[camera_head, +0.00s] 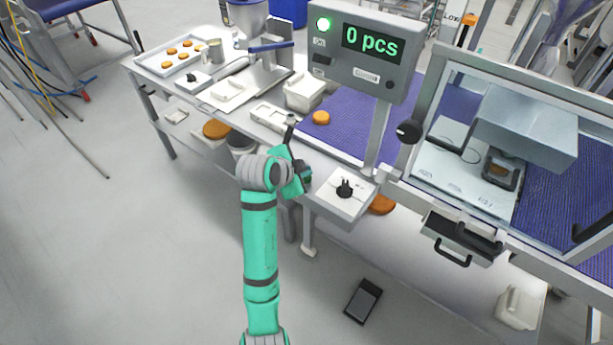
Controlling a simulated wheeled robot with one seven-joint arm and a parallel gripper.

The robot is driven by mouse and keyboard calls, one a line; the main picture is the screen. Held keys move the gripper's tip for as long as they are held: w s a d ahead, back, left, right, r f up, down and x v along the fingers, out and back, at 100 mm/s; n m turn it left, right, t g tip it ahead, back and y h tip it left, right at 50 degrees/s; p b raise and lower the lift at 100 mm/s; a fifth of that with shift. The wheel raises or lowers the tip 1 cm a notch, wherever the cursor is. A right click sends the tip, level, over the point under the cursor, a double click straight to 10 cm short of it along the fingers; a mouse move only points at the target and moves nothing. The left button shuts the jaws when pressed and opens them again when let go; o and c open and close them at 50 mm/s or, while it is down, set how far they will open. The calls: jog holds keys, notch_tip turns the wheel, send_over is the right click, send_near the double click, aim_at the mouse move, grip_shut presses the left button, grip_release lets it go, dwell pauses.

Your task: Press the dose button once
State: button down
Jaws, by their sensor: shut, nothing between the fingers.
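I cannot make out with certainty which part is the dose button. A depositor stand (266,78) with a hopper (246,16) and a blue handle (270,47) is on the table at upper left. My gripper (290,120) appears as a thin dark shape, shut and empty, over the table's front edge, apart from the panel and depositor.
A tray (147,66) of orange rounds stands far left. A control box (340,201) with a black knob is right of my gripper. A clear-walled guard (520,75) encloses the right side. A dark pedal-like plate (363,301) lies on the floor.

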jog(key=shift+f, duration=0.45)
dwell(0.4)
jog(key=shift+r, duration=0.15)
jog(key=shift+a+r, duration=0.1)
jog(key=shift+r, duration=0.75)
jog(key=shift+r, duration=2.5)
